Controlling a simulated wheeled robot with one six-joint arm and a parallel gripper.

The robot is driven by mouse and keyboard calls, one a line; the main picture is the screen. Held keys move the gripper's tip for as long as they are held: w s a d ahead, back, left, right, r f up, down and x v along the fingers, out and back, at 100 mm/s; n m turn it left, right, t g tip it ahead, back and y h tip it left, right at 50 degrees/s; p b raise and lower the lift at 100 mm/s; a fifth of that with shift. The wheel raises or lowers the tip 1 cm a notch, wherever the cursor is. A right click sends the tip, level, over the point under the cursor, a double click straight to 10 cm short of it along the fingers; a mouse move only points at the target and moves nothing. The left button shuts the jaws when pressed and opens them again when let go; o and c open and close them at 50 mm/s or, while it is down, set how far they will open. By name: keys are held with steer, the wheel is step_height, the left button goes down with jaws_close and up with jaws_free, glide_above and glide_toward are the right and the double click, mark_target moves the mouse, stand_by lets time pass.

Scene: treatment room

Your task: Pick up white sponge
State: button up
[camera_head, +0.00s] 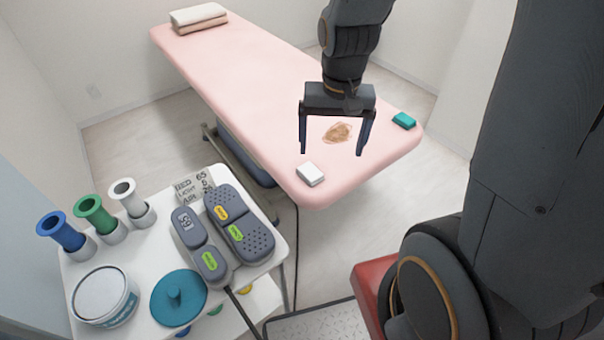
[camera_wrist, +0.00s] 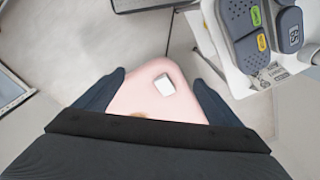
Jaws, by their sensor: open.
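The white sponge (camera_head: 310,174) is a small white block lying on the near end of the pink treatment bed (camera_head: 250,75), close to its edge. It also shows in the wrist view (camera_wrist: 164,84), between the two fingers and beyond their tips. My gripper (camera_head: 332,152) is open and empty, with its fingers pointing down over the bed's near end. In the head view the sponge appears just below the left fingertip, apart from it. In the wrist view my gripper (camera_wrist: 158,82) has its fingers spread wide on either side of the bed end.
A teal sponge (camera_head: 404,120) lies at the bed's right edge. A brown stain (camera_head: 337,133) marks the bed between them. A white cart (camera_head: 140,245) at lower left holds a grey controller (camera_head: 238,222), colored tubes, a tub (camera_head: 104,296) and a teal lid (camera_head: 178,296). Folded towels (camera_head: 199,16) lie at the far end.

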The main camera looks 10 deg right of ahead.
mark_target(310, 171)
steer(key=w+f+m+b, duration=0.2)
steer(key=w+f+m, duration=0.1)
steer(key=w+f, duration=0.1)
steer(key=w+f+m+b, duration=0.2)
steer(key=w+f+m, duration=0.1)
steer(key=w+f, duration=0.2)
steer(key=w+f+m+g+b, duration=0.1)
steer(key=w+f+m, duration=0.2)
steer(key=w+f, duration=0.2)
steer(key=shift+w+a+f+m+b, duration=0.1)
steer(key=shift+w+f+m+b, duration=0.1)
steer(key=shift+f, duration=0.4)
steer(key=shift+w+a+f+m+b, duration=0.1)
steer(key=shift+f+b, duration=0.1)
steer(key=shift+f, duration=0.4)
steer(key=shift+w+f, duration=0.15)
steer(key=shift+f, duration=0.5)
steer(key=shift+w+d+f+p, duration=0.1)
steer(key=shift+f+p, duration=0.1)
steer(key=shift+f, duration=0.95)
steer(key=shift+w+f+p, duration=0.15)
steer(key=shift+f+p, duration=0.1)
steer(key=shift+f, duration=0.9)
steer(key=shift+w+d+f+p, duration=0.1)
steer(key=shift+f+p, duration=0.1)
steer(key=shift+f, duration=0.95)
steer(key=c, duration=1.2)
